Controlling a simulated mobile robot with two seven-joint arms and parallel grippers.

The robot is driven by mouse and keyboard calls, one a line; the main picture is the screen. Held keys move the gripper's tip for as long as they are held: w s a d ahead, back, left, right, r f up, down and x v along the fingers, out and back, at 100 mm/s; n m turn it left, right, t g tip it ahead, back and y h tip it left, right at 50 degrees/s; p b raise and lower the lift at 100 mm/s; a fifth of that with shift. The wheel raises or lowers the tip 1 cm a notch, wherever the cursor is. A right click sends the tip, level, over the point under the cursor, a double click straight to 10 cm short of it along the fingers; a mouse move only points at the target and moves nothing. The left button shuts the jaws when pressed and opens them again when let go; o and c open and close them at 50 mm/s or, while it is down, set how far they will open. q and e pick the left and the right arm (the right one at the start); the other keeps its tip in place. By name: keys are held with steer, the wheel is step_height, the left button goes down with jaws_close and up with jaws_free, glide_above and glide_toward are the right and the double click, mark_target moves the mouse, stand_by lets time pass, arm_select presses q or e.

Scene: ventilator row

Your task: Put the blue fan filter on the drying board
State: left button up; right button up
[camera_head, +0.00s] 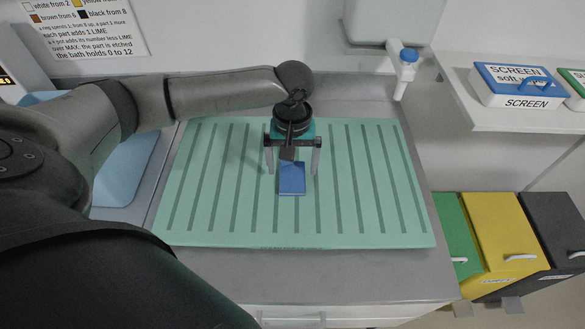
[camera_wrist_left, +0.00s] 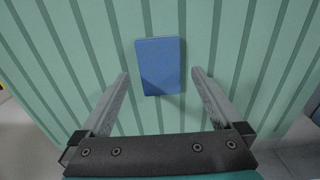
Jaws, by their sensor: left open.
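The blue fan filter (camera_head: 291,180) is a small flat blue block. It lies flat on the drying board (camera_head: 380,215), a light green board with darker stripes, near the board's middle. My left gripper (camera_head: 293,172) is above the filter, open, with a finger on each side of it in the head view. In the left wrist view the filter (camera_wrist_left: 161,66) lies beyond the open fingertips (camera_wrist_left: 160,75), with a gap to each finger. Nothing is held between the fingers. My right gripper is not in view.
A blue basin (camera_head: 125,170) is left of the board. A shelf (camera_head: 465,105) at right holds a blue-lidded SCREEN box (camera_head: 520,88). Green, yellow (camera_head: 500,235) and dark bins stand below it. A white dispenser (camera_head: 405,65) hangs behind. Most of the board is bare.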

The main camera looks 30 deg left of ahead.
mark_target(292, 176)
arm_select(q)
step_height(292, 176, up, 10)
steer(key=p, duration=0.1)
